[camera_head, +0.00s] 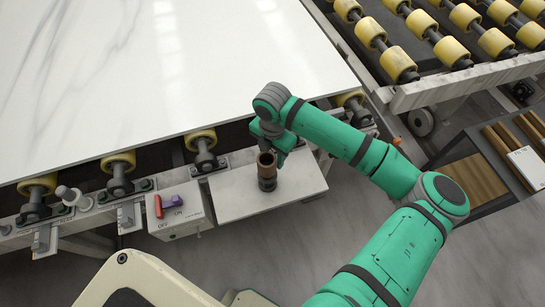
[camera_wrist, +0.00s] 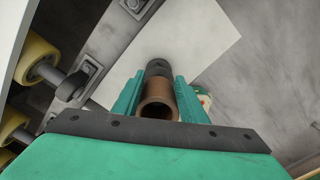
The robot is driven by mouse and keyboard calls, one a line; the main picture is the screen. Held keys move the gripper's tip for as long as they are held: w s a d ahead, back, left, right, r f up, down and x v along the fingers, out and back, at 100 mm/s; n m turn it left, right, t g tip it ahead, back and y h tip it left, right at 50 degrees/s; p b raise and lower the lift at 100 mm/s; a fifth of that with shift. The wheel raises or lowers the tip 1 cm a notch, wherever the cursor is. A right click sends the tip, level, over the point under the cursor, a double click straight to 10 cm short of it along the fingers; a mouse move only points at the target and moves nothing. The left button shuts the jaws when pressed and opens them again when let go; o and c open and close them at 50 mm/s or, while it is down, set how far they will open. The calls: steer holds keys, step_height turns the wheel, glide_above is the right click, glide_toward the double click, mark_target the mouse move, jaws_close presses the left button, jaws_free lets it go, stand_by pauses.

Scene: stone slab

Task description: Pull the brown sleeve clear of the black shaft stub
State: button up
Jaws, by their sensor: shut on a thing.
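The brown sleeve (camera_head: 266,161) is a short hollow tube in the head view, lined up with the black shaft stub (camera_head: 267,183) below it. My gripper (camera_head: 279,146) is at the sleeve's upper part. In the wrist view the green fingers of my gripper (camera_wrist: 158,84) are shut on the sleeve (camera_wrist: 159,100), one on each side, with its open end facing the camera. The black stub (camera_wrist: 158,67) shows just beyond the sleeve's far end. I cannot tell how much of the stub is inside the sleeve.
The stub stands on a pale plate (camera_head: 232,198). A switch box (camera_head: 180,213) with a red and a purple part is to its left. A large white slab (camera_head: 150,70) lies on yellow rollers behind. A roller frame (camera_head: 430,90) is at the upper right.

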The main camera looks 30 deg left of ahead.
steer(key=shift+r, duration=1.9)
steer(key=shift+r, duration=0.1)
steer(key=shift+r, duration=2.9)
